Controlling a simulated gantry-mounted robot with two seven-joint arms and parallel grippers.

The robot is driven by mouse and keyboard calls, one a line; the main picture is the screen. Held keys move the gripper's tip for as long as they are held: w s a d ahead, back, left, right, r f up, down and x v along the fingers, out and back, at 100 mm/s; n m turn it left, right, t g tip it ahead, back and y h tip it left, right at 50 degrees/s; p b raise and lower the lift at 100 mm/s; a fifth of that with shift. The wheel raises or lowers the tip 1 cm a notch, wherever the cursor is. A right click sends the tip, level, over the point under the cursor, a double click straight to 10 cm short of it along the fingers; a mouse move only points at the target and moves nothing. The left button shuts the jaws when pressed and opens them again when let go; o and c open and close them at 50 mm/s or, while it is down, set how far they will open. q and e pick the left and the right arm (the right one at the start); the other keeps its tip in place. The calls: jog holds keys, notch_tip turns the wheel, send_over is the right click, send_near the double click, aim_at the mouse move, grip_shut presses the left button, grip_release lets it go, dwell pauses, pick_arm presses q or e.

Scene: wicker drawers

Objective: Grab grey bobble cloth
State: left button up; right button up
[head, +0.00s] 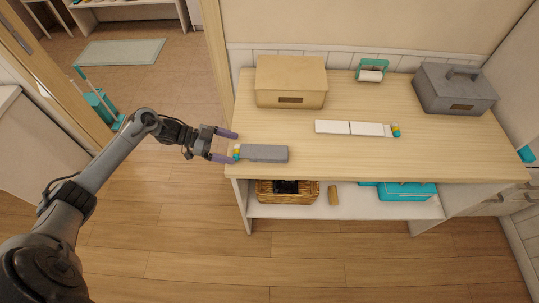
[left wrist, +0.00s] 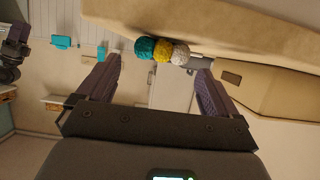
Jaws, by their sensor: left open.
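The grey bobble cloth (head: 267,153) lies folded in a flat strip near the front left of the wooden table. Its teal, yellow and pale bobbles are at its left end, by the table's left edge. In the left wrist view the bobbles (left wrist: 162,50) show large between the fingers, with a bit of grey cloth behind the right finger. My left gripper (head: 231,147) comes in from the left, open. Its purple fingers spread at the bobble end, the nearer fingertip close to the bobbles. Contact cannot be told.
A white bobble cloth (head: 350,128) lies at the table's middle right. A tan box (head: 290,78), a teal holder with a white roll (head: 371,75) and a grey lidded box (head: 455,87) stand behind. The lower shelf holds a wicker basket (head: 300,197) and teal boxes (head: 407,193).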

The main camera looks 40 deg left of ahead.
aim_at(247, 151)
pick_arm(q)
jog(key=shift+w+d+f, duration=0.25)
jog(key=shift+w+d, duration=0.15)
jog(key=shift+d, duration=0.15)
jog(key=shift+b+x, duration=0.3)
jog(key=shift+x, duration=1.95)
jog(key=shift+r, duration=0.15)
jog(key=c, duration=1.2)
jog(key=shift+o, duration=0.2)
jog(key=shift+r, duration=0.15)
